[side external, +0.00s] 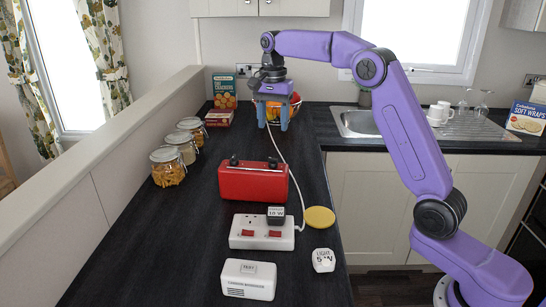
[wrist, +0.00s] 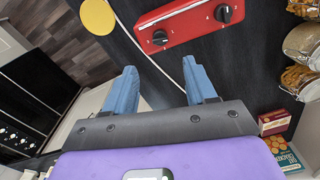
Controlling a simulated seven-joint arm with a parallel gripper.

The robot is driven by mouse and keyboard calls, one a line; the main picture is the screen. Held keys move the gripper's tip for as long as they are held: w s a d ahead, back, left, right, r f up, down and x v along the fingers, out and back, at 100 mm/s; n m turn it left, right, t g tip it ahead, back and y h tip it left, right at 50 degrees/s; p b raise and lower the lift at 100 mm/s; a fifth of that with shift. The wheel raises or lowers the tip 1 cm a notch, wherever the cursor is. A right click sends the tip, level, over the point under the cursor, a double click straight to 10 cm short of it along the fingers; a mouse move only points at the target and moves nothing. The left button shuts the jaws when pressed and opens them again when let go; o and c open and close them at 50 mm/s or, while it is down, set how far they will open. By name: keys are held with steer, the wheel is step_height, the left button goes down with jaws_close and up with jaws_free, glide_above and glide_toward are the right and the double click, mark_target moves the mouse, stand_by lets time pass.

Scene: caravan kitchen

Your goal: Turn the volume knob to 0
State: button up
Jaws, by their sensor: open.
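The red radio (side external: 253,182) stands on the dark counter, with two black knobs on its top. In the wrist view the radio (wrist: 190,27) is at the top, with one knob (wrist: 160,38) at left and the other knob (wrist: 223,13) at right, each with a white pointer mark. Small markings around the knobs are too small to read, so I cannot tell which is volume. My gripper (side external: 272,117) is open and empty, fingers down, above the counter behind the radio. In the wrist view my gripper (wrist: 160,66) shows both blue fingers apart, clear of the knobs.
A white cable (side external: 284,150) runs beside the radio to a socket strip (side external: 262,238). Glass jars (side external: 167,168) line the left wall. A fruit bowl (side external: 294,112) and cracker box (side external: 224,91) stand near my gripper. A yellow disc (side external: 320,217) lies right of the radio.

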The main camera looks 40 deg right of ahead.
mark_target(273, 162)
step_height(273, 162, down, 11)
steer(key=shift+f, duration=0.2)
stand_by(0.4)
jaws_close()
